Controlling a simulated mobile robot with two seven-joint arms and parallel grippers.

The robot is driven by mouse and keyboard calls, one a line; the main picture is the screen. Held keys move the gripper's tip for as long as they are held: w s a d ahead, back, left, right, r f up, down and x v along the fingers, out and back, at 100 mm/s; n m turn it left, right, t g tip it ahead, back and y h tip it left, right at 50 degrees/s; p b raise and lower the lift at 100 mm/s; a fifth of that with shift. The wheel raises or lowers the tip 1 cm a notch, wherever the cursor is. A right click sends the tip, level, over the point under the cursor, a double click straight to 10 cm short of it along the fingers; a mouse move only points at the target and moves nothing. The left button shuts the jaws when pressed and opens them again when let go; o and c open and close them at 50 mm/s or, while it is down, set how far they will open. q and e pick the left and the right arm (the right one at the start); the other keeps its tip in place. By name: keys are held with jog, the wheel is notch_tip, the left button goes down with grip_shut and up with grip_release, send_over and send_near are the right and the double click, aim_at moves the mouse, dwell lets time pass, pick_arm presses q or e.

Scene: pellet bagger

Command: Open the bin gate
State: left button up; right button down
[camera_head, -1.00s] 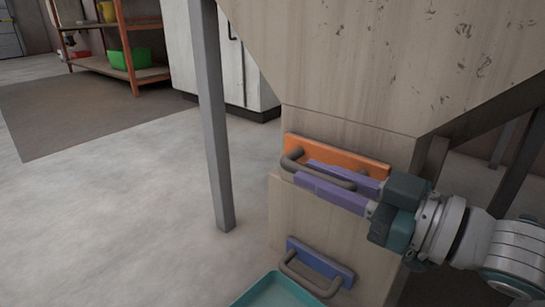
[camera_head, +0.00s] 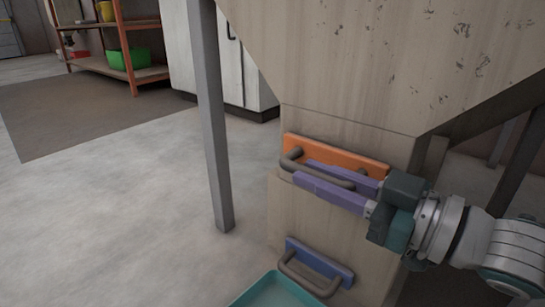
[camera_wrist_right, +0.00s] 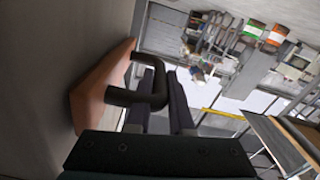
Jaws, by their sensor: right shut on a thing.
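The bin gate is an orange plate (camera_head: 355,156) with a dark bar handle (camera_head: 290,160) on the front of the wooden bin (camera_head: 360,70), below its hopper. My right gripper (camera_head: 315,178) comes in from the right, its purple fingers along the handle. It is shut on the handle. In the right wrist view the orange plate (camera_wrist_right: 98,85) is at the left, and the dark handle (camera_wrist_right: 155,90) reaches out to the fingers. The fingers partly hide the handle in the head view. My left gripper is not in view.
A blue plate with a second handle (camera_head: 322,262) sits lower on the bin, above a teal tray (camera_head: 275,290) at the bottom edge. A grey metal leg (camera_head: 212,120) stands left of the bin. Open floor lies to the left, with a shelf (camera_head: 115,45) behind.

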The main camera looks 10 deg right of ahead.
jog(key=shift+s+a+r+p, duration=0.1)
jog(key=shift+s+a+p, duration=0.15)
jog(key=shift+p, duration=0.1)
jog(key=s+a+p, duration=0.3)
jog(key=s+a, duration=0.1)
jog(key=a, duration=0.2)
jog(key=shift+s+p, duration=0.3)
jog(key=shift+p, duration=0.1)
jog(key=c, duration=0.8)
grip_release()
jog(key=shift+d, duration=0.15)
jog(key=p+v, duration=0.4)
jog(key=v, duration=0.6)
